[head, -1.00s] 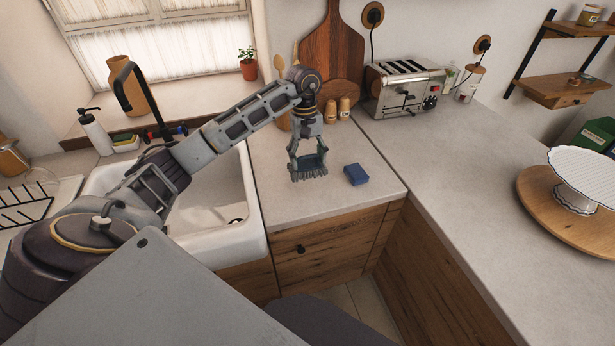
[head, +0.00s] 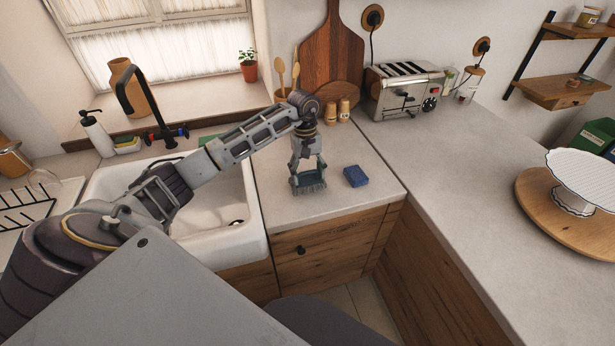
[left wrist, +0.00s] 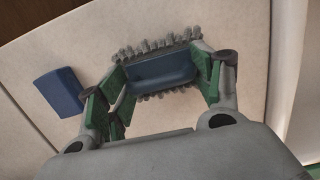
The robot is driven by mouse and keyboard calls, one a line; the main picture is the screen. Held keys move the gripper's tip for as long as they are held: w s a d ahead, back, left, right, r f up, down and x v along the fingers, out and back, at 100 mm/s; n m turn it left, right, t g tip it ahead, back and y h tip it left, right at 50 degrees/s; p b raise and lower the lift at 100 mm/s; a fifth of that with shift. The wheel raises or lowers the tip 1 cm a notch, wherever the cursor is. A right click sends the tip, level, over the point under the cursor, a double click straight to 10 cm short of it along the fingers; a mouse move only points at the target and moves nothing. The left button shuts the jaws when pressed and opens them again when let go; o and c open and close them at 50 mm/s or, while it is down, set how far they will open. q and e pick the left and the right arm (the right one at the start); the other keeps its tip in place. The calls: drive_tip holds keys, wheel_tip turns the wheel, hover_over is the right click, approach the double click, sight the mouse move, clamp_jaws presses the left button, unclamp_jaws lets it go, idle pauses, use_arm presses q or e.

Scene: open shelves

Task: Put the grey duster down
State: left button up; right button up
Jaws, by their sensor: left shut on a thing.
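The grey duster (head: 309,188) has a dark blue back and a fringe of grey bristles. It is in my left gripper (head: 308,178), low over the counter between the sink and the blue block. In the left wrist view the duster (left wrist: 160,70) sits between the two green-padded fingers of my left gripper (left wrist: 158,82), which is shut on it. Its bristles point down at the counter; I cannot tell for certain whether they touch it. My right gripper is not in view.
A blue block (head: 355,176) lies on the counter (head: 330,206) just right of the duster, apart from it. The white sink (head: 255,215) is to the left. A toaster (head: 404,88) and small wooden shakers (head: 337,111) stand behind. The right counter (head: 440,170) has free room.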

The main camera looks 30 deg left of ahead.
sight(306, 177)
use_arm(q)
wheel_tip(306, 177, down, 2)
drive_tip(key=shift+f, duration=0.15)
idle(0.4)
drive_tip(key=o, duration=0.9)
drive_tip(key=shift+r, duration=0.3)
drive_tip(key=r, duration=0.2)
drive_tip(key=r+b, duration=0.1)
drive_tip(key=r, duration=0.2)
drive_tip(key=a+r, duration=0.1)
drive_tip(key=r, duration=0.1)
drive_tip(key=shift+w+r, duration=0.15)
drive_tip(key=shift+w, duration=0.25)
drive_tip(key=shift+w+a+r+b, duration=0.1)
drive_tip(key=shift+r+b, duration=0.15)
drive_tip(key=shift+r, duration=0.8)
drive_tip(key=shift+w+a+r+b, duration=0.1)
drive_tip(key=shift+r+b, duration=0.15)
drive_tip(key=shift+r, duration=0.8)
